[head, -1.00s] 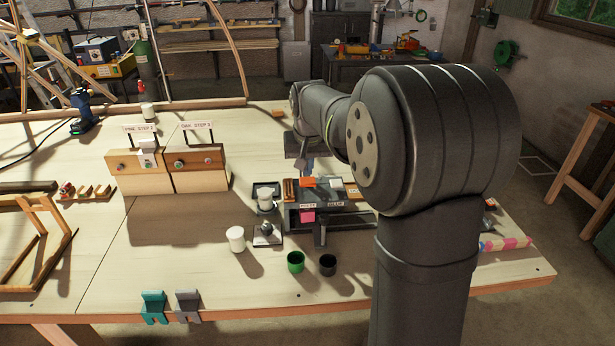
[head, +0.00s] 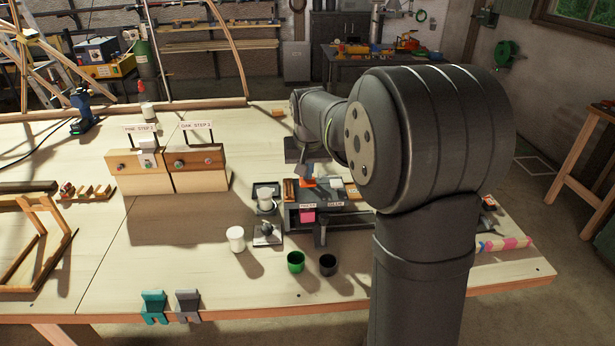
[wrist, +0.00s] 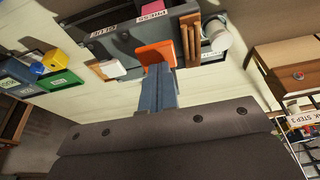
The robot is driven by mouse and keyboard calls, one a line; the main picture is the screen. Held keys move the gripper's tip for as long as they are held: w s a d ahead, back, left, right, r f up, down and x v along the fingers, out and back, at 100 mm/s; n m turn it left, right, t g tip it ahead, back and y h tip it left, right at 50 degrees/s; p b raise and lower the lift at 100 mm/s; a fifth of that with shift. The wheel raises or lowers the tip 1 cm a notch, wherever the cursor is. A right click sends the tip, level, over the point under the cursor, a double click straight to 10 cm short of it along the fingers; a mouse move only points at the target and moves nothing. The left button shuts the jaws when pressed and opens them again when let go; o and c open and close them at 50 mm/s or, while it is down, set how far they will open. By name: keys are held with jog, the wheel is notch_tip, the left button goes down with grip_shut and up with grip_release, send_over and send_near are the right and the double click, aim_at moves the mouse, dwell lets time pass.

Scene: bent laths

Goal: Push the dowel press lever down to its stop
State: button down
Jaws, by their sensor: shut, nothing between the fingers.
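The dowel press (head: 298,214) is a dark grey unit on the bench, with a pink patch and small labels on its front. An orange pad (head: 308,183), seemingly the lever's end, shows at its top. The orange pad also shows in the wrist view (wrist: 155,52), beside a PRESS label. My gripper (head: 309,172) is shut and empty, pointing down over the press. In the wrist view my closed fingertips (wrist: 159,72) are right at the orange pad and overlap its lower edge; I cannot tell whether they touch. The rest of the lever is mostly hidden.
A white cup (head: 235,238), a green cup (head: 296,262) and a black cup (head: 328,265) stand in front of the press. Wooden blocks with step signs (head: 168,170) stand to the left. Bench between these blocks and the front edge is mostly clear.

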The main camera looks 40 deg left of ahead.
jog(key=shift+f, duration=1.1)
jog(key=shift+r, duration=0.1)
jog(key=shift+r, duration=4.45)
jog(key=shift+f, duration=3.4)
